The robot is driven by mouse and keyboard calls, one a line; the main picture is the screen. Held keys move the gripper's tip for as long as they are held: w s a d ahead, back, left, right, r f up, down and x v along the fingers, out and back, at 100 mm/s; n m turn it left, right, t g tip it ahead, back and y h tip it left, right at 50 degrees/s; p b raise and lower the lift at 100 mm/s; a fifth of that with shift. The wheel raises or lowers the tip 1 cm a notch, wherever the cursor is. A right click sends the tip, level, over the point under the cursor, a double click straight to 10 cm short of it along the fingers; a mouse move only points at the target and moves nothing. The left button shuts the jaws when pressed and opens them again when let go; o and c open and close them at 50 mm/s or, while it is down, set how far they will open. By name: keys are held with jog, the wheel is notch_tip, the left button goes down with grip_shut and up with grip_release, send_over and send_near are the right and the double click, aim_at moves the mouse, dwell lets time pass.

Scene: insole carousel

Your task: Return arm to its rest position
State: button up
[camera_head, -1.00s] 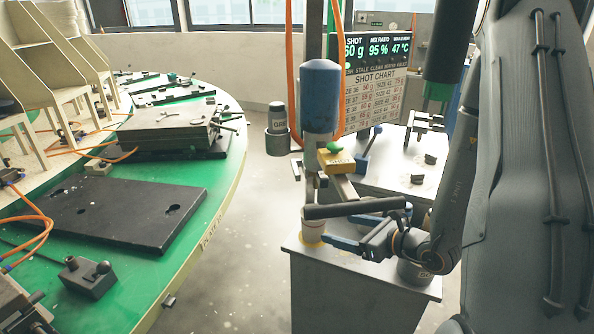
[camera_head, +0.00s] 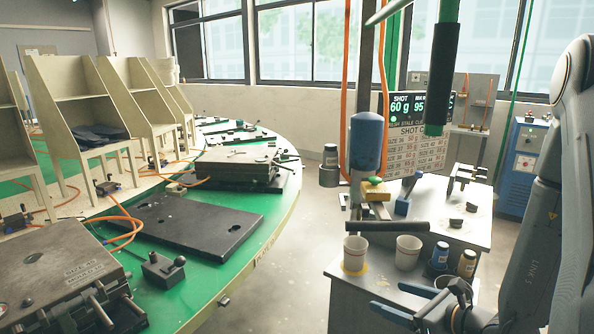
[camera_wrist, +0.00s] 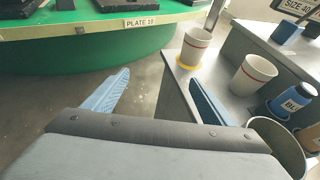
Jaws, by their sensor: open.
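My gripper (camera_head: 405,302) is low at the right of the head view, in front of the small grey stand (camera_head: 345,305). Its blue fingers are spread and empty. In the wrist view my gripper (camera_wrist: 158,88) also shows with its fingers apart, with floor and the stand's edge between and beyond them. A white cup with a red band (camera_head: 355,255) stands upright on a yellow ring at the stand's left corner, apart from the fingers. A second white cup (camera_head: 408,252) stands to its right. My arm is partly cut off at the right edge.
Right of the cups stand a blue-labelled bottle (camera_head: 438,258) and a yellow-labelled bottle (camera_head: 467,264). A blue column (camera_head: 366,143) with a dark horizontal bar rises behind them. The green carousel (camera_head: 185,300) with metal moulds fills the left. Floor is clear between carousel and stand.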

jog(key=s+a+r+n+g+y, duration=0.2)
jog(key=s+a+r+n+g, duration=0.2)
jog(key=s+a+n+g, duration=0.85)
jog(key=s+d+n+h, duration=0.35)
jog(key=s+n, duration=0.25)
jog(key=n, duration=0.3)
jog(key=w+d+r+n+t+h, duration=0.1)
jog(key=w+d+r+n+h, duration=0.2)
jog(key=n+h, duration=0.3)
jog(key=shift+w+d+r+n+t, duration=0.2)
jog(key=shift+d+r+n+t, duration=0.15)
jog(key=shift+d+r+n, duration=0.35)
